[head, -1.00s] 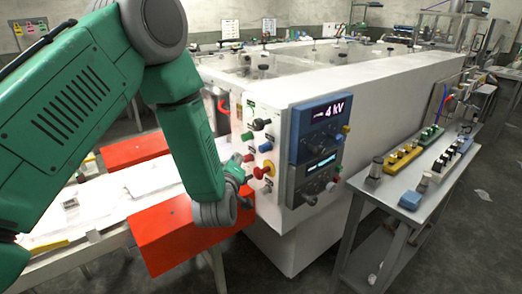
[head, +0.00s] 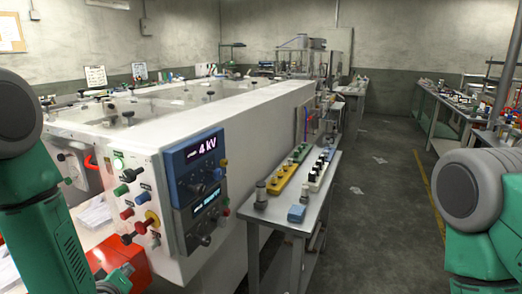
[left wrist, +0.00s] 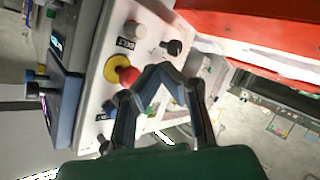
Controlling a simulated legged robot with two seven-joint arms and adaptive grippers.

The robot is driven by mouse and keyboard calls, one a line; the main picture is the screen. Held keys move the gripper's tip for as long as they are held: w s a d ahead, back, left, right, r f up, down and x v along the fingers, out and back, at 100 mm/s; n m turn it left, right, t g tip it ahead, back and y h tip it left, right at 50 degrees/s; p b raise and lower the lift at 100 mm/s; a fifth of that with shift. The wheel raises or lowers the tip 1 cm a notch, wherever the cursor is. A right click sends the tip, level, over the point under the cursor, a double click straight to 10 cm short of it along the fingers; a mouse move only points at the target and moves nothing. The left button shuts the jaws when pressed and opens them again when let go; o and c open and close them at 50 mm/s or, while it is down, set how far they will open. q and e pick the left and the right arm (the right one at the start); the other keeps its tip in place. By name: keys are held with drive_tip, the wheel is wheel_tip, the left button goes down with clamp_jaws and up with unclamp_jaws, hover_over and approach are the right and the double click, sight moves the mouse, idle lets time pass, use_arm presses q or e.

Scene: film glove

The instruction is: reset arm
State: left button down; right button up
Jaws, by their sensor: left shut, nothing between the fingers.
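My left arm comes in from the left in the head view, and my left gripper (head: 125,274) is low beside the machine's control panel (head: 140,195). In the left wrist view the fingers of my left gripper (left wrist: 160,72) meet at the tips with nothing between them. They are in front of the panel, close to a red knob on a yellow ring (left wrist: 122,70). I cannot tell whether they touch the panel. My right arm shows at the right edge of the head view. Its gripper is out of view.
The panel also carries a blue display unit (head: 195,165) reading 4 kV and several knobs. A red block (head: 105,255) is below the panel. A grey side table (head: 285,212) with yellow, green and white strips stands to its right. The floor aisle (head: 375,190) is mostly clear.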

use_arm(q)
drive_tip(key=s+d+f+m+g+h+b, duration=0.1)
drive_tip(key=s+d+f+m+g+h, duration=0.2)
drive_tip(key=s+f, duration=0.7)
drive_tip(key=s+d+f+m+g+b, duration=0.1)
drive_tip(key=s+f+m+g, duration=0.2)
drive_tip(key=s, duration=0.8)
drive_tip(key=s+d+f+m+g, duration=0.2)
drive_tip(key=s+f+m+g, duration=0.2)
drive_tip(key=s, duration=0.7)
wheel_tip(320, 180, down, 3)
drive_tip(key=shift+r+m+g+h+b, duration=0.1)
drive_tip(key=shift+m+g+h+b, duration=0.25)
drive_tip(key=shift+g, duration=0.75)
